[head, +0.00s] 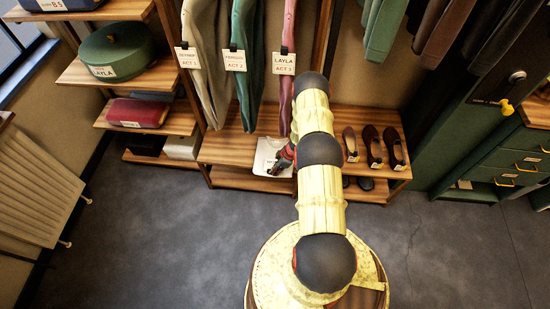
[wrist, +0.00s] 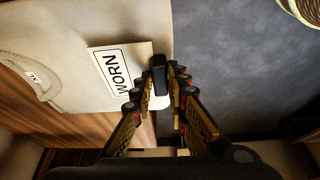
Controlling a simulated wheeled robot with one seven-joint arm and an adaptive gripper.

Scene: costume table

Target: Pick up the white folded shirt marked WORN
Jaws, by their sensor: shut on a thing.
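The white folded shirt (wrist: 90,35) fills the upper left of the wrist view. A white tag reading WORN (wrist: 117,72) lies on it, and a small size label (wrist: 35,79) shows near its collar. In the head view the shirt (head: 264,153) lies on the wooden bench (head: 232,150), partly hidden by my gripper (head: 284,160). Whether the shirt is lifted off the bench, I cannot tell.
Several dark shoes (head: 374,147) stand on the bench to the right. Garments with tags (head: 284,64) hang above it. Shelves on the left hold a green hat box (head: 117,52) and a red case (head: 137,113). A green drawer cabinet (head: 513,165) stands right. The grey floor (head: 150,230) is clear.

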